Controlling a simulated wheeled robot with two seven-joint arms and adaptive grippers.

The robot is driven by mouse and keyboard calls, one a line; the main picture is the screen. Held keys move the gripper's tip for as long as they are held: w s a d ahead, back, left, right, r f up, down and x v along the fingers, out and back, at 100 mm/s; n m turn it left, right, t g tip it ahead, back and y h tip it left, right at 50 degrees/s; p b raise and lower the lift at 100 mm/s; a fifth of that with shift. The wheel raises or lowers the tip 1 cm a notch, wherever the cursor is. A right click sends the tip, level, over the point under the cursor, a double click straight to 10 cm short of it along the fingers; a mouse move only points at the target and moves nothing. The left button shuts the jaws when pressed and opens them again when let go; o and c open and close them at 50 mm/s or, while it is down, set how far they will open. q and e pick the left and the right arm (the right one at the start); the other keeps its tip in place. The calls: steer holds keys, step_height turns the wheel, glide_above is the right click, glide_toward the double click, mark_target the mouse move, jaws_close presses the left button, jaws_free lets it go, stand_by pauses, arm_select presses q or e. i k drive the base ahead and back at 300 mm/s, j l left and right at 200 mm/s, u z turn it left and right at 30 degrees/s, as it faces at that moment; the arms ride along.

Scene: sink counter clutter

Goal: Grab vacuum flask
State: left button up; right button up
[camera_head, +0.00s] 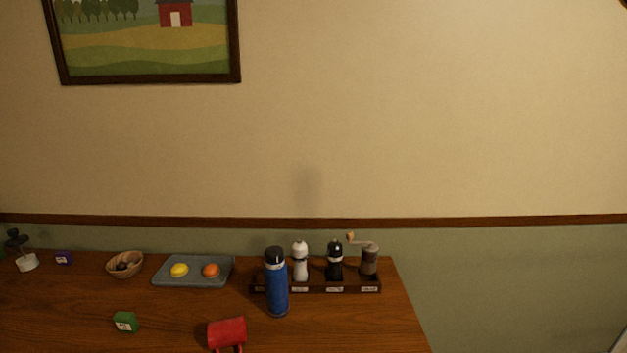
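A blue vacuum flask (277,289) with a black lid stands upright on the wooden counter, right of the middle of the counter in view. It stands in front of a dark rack (340,289) and hides part of the rack's left end. Neither of my grippers shows in the head view.
The rack holds a white mill (300,262), a black mill (335,262) and a hand grinder (369,260). A red mug (227,332) lies front left of the flask. A grey tray (222,263) with yellow and orange fruit, a basket (137,260) and a green box (125,321) are further left.

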mark_target(276, 273)
steer(key=k+j+z, duration=0.15)
steer(key=z, duration=0.2)
steer(key=k+j+z, duration=0.15)
steer(key=z, duration=0.2)
steer(key=k+z, duration=0.3)
steer(key=i+j, duration=0.05)
steer(key=i, duration=0.05)
